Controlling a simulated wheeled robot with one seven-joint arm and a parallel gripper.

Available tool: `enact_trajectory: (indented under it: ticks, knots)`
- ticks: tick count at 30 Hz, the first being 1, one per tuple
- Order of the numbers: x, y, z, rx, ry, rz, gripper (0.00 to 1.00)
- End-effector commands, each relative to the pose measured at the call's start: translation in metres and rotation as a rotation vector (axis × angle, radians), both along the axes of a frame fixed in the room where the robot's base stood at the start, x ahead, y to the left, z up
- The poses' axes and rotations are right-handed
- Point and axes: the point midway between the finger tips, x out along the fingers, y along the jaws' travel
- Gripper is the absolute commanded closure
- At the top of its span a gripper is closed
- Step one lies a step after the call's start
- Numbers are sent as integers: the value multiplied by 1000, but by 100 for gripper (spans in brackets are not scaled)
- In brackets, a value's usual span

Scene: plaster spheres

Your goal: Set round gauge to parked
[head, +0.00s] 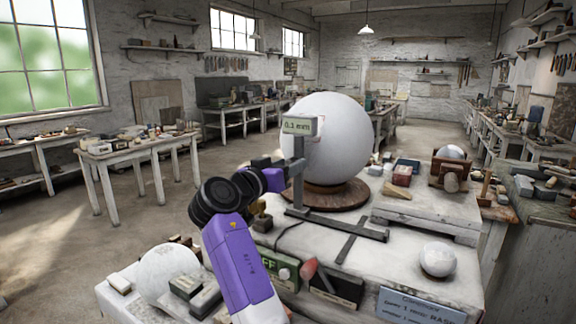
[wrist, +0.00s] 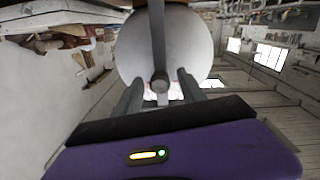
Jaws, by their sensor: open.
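A grey gauge stand (head: 298,185) rises in front of a large white plaster sphere (head: 335,130) and carries a green-grey display (head: 299,126) reading "0.1 mm". The sphere rests on a round brown turntable (head: 330,196). My gripper reaches the stand from the left in the head view, its fingertips hard to make out there. In the wrist view my open gripper (wrist: 158,88) has a finger on either side of a dark rod with a rounded end (wrist: 160,80). The sphere (wrist: 190,40) fills the background. I cannot tell whether the fingers touch the rod.
A smaller sphere (head: 438,259) sits at right, another white sphere (head: 168,270) at left. A blue-grey card (head: 420,306) stands at the front edge. Open floor lies to the left.

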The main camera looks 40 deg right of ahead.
Motion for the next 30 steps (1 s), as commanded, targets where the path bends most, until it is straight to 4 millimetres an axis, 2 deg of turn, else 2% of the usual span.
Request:
enact_trajectory:
  ticks: [2, 6, 9, 30]
  knots:
    - [0, 0, 0, 0, 0, 0, 56]
    - [0, 0, 0, 0, 0, 0, 84]
    - [0, 0, 0, 0, 0, 1, 100]
    - [1, 1, 0, -1, 0, 2, 100]
